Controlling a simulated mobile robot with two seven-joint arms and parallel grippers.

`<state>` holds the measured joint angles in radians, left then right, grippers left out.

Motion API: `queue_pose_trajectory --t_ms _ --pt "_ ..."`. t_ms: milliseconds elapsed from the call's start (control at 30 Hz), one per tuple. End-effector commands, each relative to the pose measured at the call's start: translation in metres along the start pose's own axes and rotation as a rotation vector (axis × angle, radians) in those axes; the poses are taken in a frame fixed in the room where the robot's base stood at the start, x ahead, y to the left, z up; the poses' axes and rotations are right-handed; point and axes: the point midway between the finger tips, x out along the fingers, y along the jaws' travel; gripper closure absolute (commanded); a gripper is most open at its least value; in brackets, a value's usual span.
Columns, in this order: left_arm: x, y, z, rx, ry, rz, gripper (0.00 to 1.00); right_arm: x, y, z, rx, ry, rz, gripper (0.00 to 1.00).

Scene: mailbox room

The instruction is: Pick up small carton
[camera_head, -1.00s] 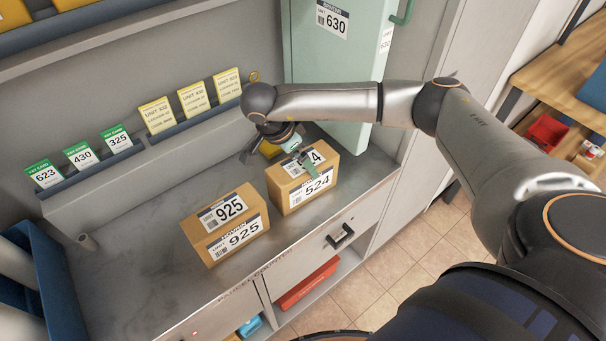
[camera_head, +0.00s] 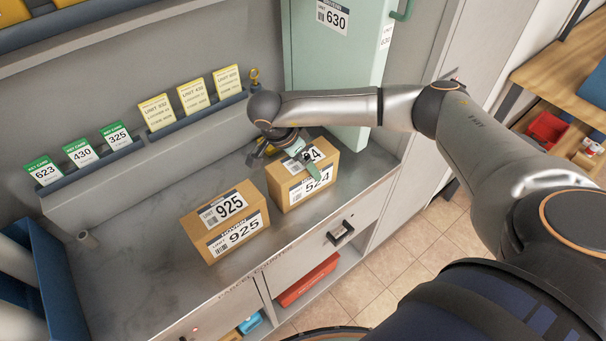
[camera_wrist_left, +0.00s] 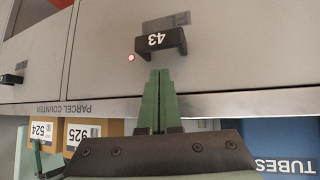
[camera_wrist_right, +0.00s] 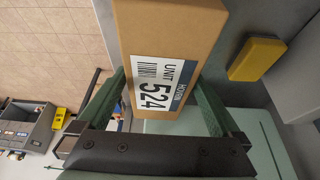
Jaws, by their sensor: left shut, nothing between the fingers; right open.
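A brown carton labelled 524 (camera_head: 290,203) stands on the grey counter, and its label also shows in the right wrist view (camera_wrist_right: 157,82). A wider-looking carton labelled 925 (camera_head: 226,240) stands to its left. My right gripper (camera_head: 297,158) is at the top of carton 524, with one green finger in front of its labels. In the right wrist view, my open right gripper (camera_wrist_right: 162,85) has a finger on each side of carton 524. Contact cannot be told. My left gripper (camera_wrist_left: 154,80) is shut and empty, pointing toward drawer handle 43 (camera_wrist_left: 160,41).
A yellow block (camera_wrist_right: 257,58) lies beside carton 524. A green cabinet labelled 630 (camera_head: 345,75) stands behind at the right. Card racks (camera_head: 110,155) line the back wall. A blue bin (camera_head: 55,280) stands at the left.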

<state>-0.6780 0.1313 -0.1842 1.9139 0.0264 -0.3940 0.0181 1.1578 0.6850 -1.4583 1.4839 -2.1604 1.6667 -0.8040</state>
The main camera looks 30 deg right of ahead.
Motion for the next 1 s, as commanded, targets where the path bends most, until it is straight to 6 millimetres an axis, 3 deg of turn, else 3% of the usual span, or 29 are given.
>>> queue_pose_trajectory --t_ms 233,1000 --pt "0.0001 0.0 -0.0001 0.0 0.0 0.0 1.0 0.0 0.0 -0.0002 0.0 0.0 0.0 0.0" --pt "0.0 0.0 0.0 0.0 0.0 0.0 1.0 0.0001 0.0 -0.0002 0.001 0.0 0.0 0.87"
